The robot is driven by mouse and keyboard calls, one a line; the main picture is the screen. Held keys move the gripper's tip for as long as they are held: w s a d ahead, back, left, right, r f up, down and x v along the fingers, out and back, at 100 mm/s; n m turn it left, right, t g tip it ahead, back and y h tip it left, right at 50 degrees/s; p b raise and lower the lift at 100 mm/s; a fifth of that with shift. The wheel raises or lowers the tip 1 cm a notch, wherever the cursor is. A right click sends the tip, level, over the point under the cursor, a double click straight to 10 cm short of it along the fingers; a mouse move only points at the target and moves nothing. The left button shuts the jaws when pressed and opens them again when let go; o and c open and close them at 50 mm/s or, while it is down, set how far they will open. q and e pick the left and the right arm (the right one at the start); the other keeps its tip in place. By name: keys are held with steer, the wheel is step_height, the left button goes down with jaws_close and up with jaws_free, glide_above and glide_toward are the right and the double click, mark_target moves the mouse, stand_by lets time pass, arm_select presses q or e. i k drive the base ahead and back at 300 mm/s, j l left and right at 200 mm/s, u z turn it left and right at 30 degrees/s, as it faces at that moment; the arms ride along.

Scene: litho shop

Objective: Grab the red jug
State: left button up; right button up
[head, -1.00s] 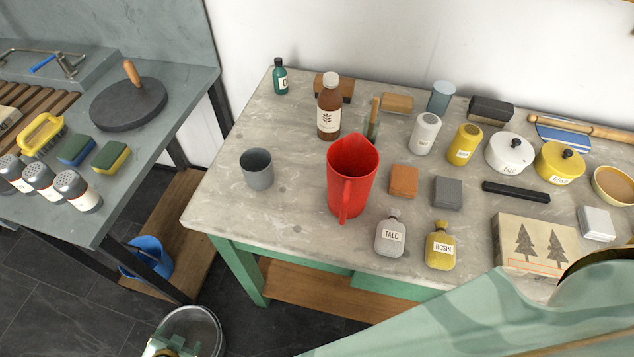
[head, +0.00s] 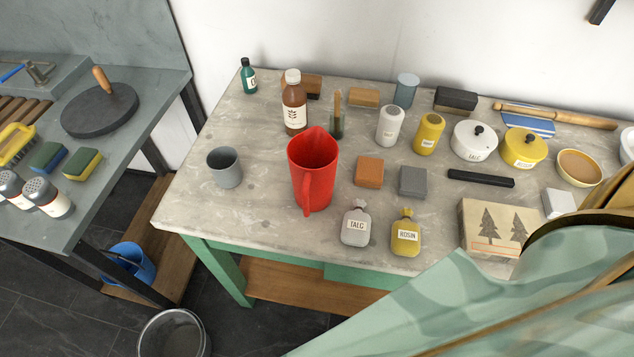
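The red jug (head: 314,171) stands upright on the grey stone-topped table (head: 265,232), left of the table's middle. Its spout points to the back and its handle faces the front edge. Nothing touches it in view. Neither of my grippers shows in the head view.
A grey cup (head: 225,168) stands left of the jug, and a brown bottle (head: 294,108) behind it. Orange (head: 369,171) and grey blocks (head: 413,181) lie to its right. Talc (head: 355,224) and rosin bottles (head: 405,233) stand front right. A green draped shape (head: 470,310) covers the lower right.

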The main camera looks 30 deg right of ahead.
mark_target(312, 153)
steer(key=k+l+u, duration=0.75)
steer(key=k+u, duration=0.15)
